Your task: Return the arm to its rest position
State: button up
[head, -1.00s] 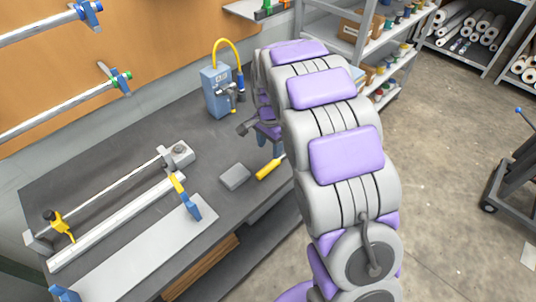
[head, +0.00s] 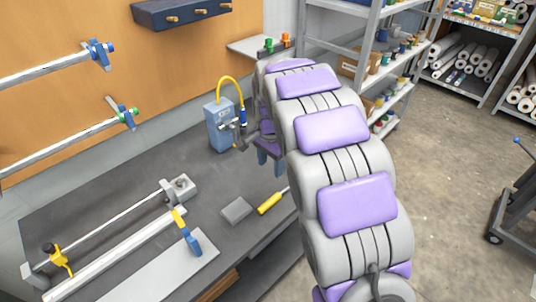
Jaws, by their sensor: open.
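My arm, grey with purple pads, rises through the right half of the head view and reaches away over the dark workbench (head: 150,178). My gripper (head: 247,139) shows small and dark at the far end of the arm. It is open, just right of a blue box (head: 219,138) with a yellow hose and metal fitting. In the picture it overlaps the fitting; I cannot tell whether they touch. I see nothing held in it, though the arm hides part of it.
A grey block (head: 236,210) and a yellow-handled tool (head: 270,204) lie on the bench left of my arm. A long rail fixture (head: 110,258) is at the left. Shelving (head: 385,60) stands behind on the right. A cart (head: 515,200) stands farther right on open floor.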

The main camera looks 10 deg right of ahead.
jog(key=s+d+r+n, duration=0.2)
jog(key=s+r, duration=0.1)
jog(key=s, duration=0.6)
jog(key=s+d+r+n, duration=0.2)
jog(key=s+r+n, duration=0.1)
jog(key=s, duration=0.7)
jog(key=s+f+n+g, duration=0.1)
jog(key=s+n, duration=0.4)
jog(key=s, duration=1.5)
jog(key=shift+d+n+g, duration=0.3)
jog(key=shift+d+n, duration=0.05)
jog(key=shift+n, duration=0.05)
